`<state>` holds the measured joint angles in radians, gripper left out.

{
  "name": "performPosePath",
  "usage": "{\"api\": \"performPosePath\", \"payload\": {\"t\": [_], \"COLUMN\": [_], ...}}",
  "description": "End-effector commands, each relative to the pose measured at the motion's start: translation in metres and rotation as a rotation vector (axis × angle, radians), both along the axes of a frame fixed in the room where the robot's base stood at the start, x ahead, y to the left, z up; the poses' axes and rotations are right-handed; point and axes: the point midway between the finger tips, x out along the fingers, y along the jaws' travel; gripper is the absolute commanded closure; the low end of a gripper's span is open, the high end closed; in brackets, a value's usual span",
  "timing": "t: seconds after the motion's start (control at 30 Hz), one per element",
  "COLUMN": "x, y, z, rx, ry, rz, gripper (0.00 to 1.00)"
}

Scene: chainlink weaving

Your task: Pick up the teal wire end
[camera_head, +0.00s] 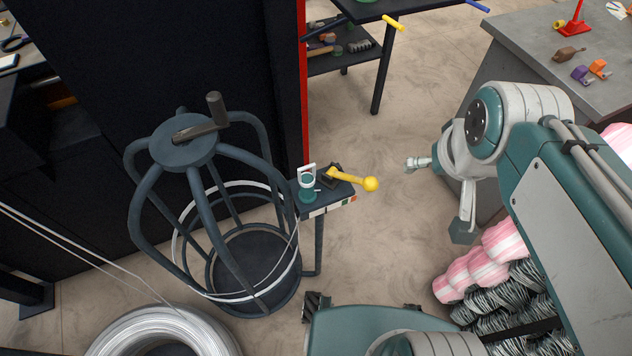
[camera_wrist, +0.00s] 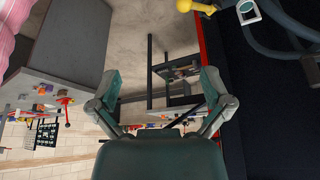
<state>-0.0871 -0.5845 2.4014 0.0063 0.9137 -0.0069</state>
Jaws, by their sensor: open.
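A teal piece with a white squared loop on top (camera_head: 307,184) stands on a small dark stand (camera_head: 327,203) beside the wire cage reel. It looks like the teal wire end, but it is small and I cannot make out its details. A white wire runs near it at the reel's right side. In the wrist view the white loop (camera_wrist: 248,11) shows at the top edge, and the teal part is not clear. My gripper (camera_head: 437,198) is open and empty, in the air to the right of the stand and apart from it. Its spread fingers also show in the wrist view (camera_wrist: 161,95).
A dark cage reel (camera_head: 186,139) with a crank stands left of the stand. A yellow ball-ended lever (camera_head: 355,180) sticks out on the stand's right. A white wire coil (camera_head: 160,335) lies at bottom left. A grey table (camera_head: 520,75) stands at upper right. Open floor lies between.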

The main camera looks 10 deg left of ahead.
Motion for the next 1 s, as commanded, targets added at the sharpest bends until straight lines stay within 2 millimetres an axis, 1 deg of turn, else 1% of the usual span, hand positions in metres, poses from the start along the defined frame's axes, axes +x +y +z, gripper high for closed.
{"api": "performPosePath", "payload": {"t": [0.03,0.1,0.17,0.27,0.4,0.47,0.5,0.6,0.7,0.83,0.93,1.0], "x": [0.013,0.029,0.042,0.061,0.085,0.092,0.097,0.105,0.109,0.11,0.11,0.11], "y": [0.012,0.028,0.043,0.071,0.114,0.133,0.147,0.177,0.201,0.216,0.219,0.218], "z": [-0.003,-0.007,-0.011,-0.022,-0.044,-0.055,-0.063,-0.084,-0.101,-0.114,-0.122,-0.132], "rx": [-0.004,-0.008,-0.015,-0.03,-0.055,-0.067,-0.077,-0.099,-0.117,-0.131,-0.134,-0.134], "ry": [0.036,0.076,0.108,0.162,0.237,0.269,0.289,0.334,0.367,0.389,0.396,0.398], "rz": [0.038,0.081,0.119,0.181,0.267,0.303,0.327,0.38,0.42,0.448,0.453,0.453], "gripper": [0.0,0.0,0.0,0.0,0.0,0.0,0.0,0.0,0.0,0.0,0.0,0.0]}}
